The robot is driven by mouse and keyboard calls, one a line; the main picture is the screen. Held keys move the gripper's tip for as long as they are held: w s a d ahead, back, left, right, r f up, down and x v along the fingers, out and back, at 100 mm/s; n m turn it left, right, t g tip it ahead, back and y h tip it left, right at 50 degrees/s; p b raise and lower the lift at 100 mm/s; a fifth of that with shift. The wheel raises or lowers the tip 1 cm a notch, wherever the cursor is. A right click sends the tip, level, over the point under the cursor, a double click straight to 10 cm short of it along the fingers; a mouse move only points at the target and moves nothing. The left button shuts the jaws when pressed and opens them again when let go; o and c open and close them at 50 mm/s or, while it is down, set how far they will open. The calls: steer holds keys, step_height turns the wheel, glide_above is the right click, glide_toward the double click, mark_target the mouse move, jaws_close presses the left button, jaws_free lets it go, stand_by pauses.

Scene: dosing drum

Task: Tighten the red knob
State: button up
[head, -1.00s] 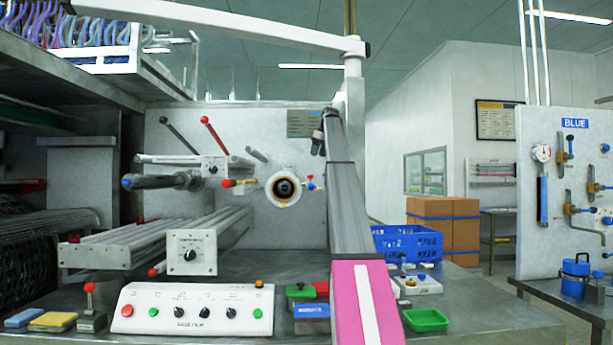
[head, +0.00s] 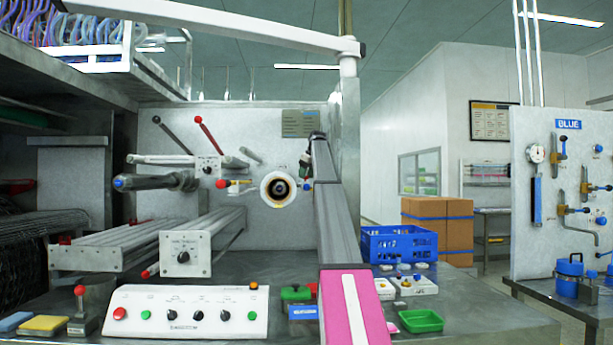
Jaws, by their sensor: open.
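A round red knob (head: 222,184) sits on a brass fitting on the machine's back panel, left of the white ring with a dark centre (head: 281,189). Another small fitting with a blue end (head: 307,187) is at the ring's right. Several red-tipped parts show, so I cannot be sure which one the task means. My gripper (head: 304,164) is small and dark at the far end of my raised arm, just above and right of the ring. It is apart from the left red knob. It is open, with nothing seen in it; its fingertips are hard to make out.
A white control box (head: 186,312) with knobs and buttons stands in front. A red-topped joystick (head: 80,292) is at its left. Right of my arm are a blue crate (head: 400,245) and a green tray (head: 421,320).

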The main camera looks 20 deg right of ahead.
steer(key=shift+c, duration=0.4)
steer(key=c, duration=0.9)
steer(key=shift+o, duration=0.2)
steer(key=shift+m, duration=0.4)
steer(key=m, duration=0.1)
steer(key=m+h, duration=0.1)
steer(key=m, duration=0.1)
steer(key=m+h, duration=0.1)
steer(key=m, duration=0.1)
steer(key=shift+a+t, duration=0.25)
steer(key=shift+t, duration=0.15)
steer(key=m+h, duration=0.1)
steer(key=m, duration=0.2)
steer(key=m+h, duration=0.1)
steer(key=m, duration=0.2)
steer(key=shift+a+g, duration=0.1)
steer(key=shift+g, duration=0.3)
steer(key=shift+h, duration=0.3)
steer(key=o, duration=0.9)
